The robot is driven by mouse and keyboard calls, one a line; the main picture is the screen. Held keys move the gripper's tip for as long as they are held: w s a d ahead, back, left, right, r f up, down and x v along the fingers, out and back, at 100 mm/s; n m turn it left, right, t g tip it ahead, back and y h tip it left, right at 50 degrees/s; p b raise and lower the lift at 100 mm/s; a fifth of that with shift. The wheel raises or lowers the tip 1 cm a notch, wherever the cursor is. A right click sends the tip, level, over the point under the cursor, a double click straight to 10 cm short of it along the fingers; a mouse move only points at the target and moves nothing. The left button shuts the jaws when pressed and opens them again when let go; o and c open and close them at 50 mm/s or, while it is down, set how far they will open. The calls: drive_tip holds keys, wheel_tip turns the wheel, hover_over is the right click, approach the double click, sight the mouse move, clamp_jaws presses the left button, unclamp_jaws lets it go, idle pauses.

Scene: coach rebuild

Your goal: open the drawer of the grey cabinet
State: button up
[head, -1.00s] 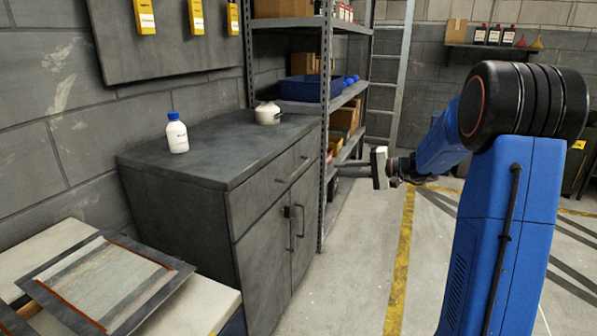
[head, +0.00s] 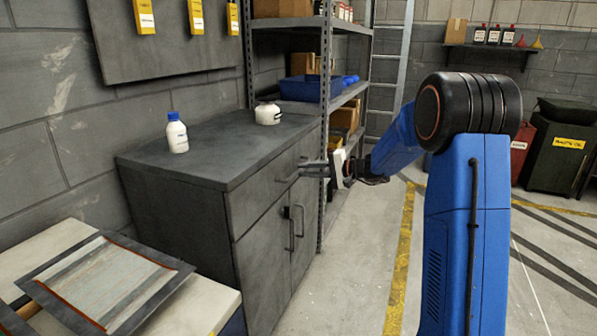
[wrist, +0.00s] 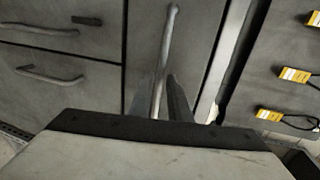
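The grey cabinet (head: 228,215) stands against the wall, with one drawer (head: 262,199) under its top and two doors below. The drawer looks shut flush with the front. Its bar handle (head: 287,178) is by the tips of my gripper (head: 304,170). In the wrist view, the handle (wrist: 167,45) runs upright between the two fingers of my gripper (wrist: 160,88), against the drawer front (wrist: 190,40). The fingers are apart, one on each side of the bar. I cannot tell whether they touch it.
A white bottle with a blue cap (head: 177,135) and a white jar (head: 268,114) stand on the cabinet top. The door handles (head: 300,222) are below the drawer. A metal shelf (head: 327,110) stands just behind. Open floor (head: 360,260) lies in front.

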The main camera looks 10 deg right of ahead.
sight(299, 170)
drive_tip(key=shift+x, duration=1.6)
drive_tip(key=shift+a, duration=0.1)
clamp_jaws()
drive_tip(key=f+v, duration=0.3)
drive_tip(key=v, duration=1.2)
drive_tip(key=d+f+v, duration=0.1)
drive_tip(key=f+v, duration=0.2)
drive_tip(key=v, duration=1.3)
drive_tip(key=shift+s+f, duration=0.25)
drive_tip(key=shift+s, duration=0.1)
unclamp_jaws()
